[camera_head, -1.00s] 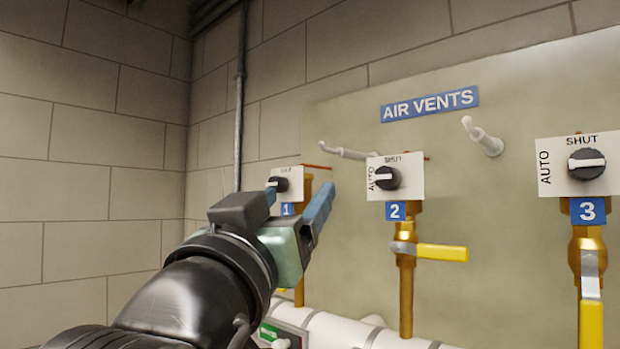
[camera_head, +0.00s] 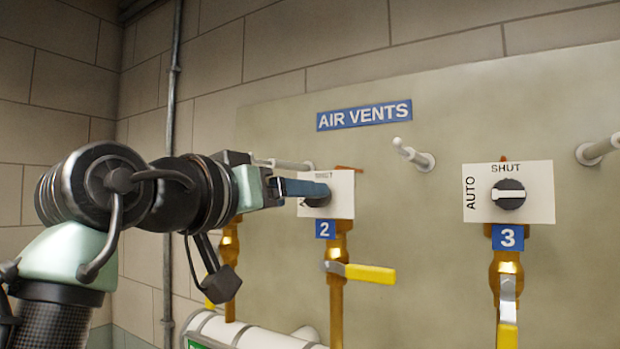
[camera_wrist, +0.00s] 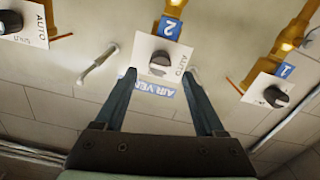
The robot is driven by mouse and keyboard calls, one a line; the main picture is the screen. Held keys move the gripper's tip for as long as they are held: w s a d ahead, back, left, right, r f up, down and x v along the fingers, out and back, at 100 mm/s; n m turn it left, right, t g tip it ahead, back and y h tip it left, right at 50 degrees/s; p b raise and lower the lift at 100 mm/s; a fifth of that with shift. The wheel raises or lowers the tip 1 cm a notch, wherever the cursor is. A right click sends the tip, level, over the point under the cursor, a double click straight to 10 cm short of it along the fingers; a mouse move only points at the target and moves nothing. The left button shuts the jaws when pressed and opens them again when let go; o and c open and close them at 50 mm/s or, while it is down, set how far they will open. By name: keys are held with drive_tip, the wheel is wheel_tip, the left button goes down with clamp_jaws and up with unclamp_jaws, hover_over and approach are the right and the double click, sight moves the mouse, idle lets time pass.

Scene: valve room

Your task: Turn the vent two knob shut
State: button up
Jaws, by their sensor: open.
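The vent two knob (camera_head: 318,201) is a dark round knob on a white plate (camera_head: 343,195) above the blue "2" label. My finger hides much of it in the head view. In the wrist view, which is upside down, the knob (camera_wrist: 160,64) shows whole, with its pale bar lying along the AUTO direction. My gripper (camera_head: 322,189) is at the front of this plate. In the wrist view my gripper (camera_wrist: 157,74) is open and empty, a finger on each side of the knob's line. I cannot tell whether the fingertips reach past the knob's face.
The vent three knob (camera_head: 509,194) is to the right, its bar horizontal. The vent one knob (camera_wrist: 275,97) shows in the wrist view. White pegs (camera_head: 413,154) stick out of the panel. A yellow lever (camera_head: 370,273) is below vent two. An AIR VENTS sign (camera_head: 364,115) is above.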

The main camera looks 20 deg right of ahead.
sight(311, 202)
drive_tip(key=p+x, duration=0.1)
drive_tip(key=x, duration=0.4)
drive_tip(key=shift+p, duration=0.35)
drive_tip(key=shift+a, duration=0.1)
clamp_jaws()
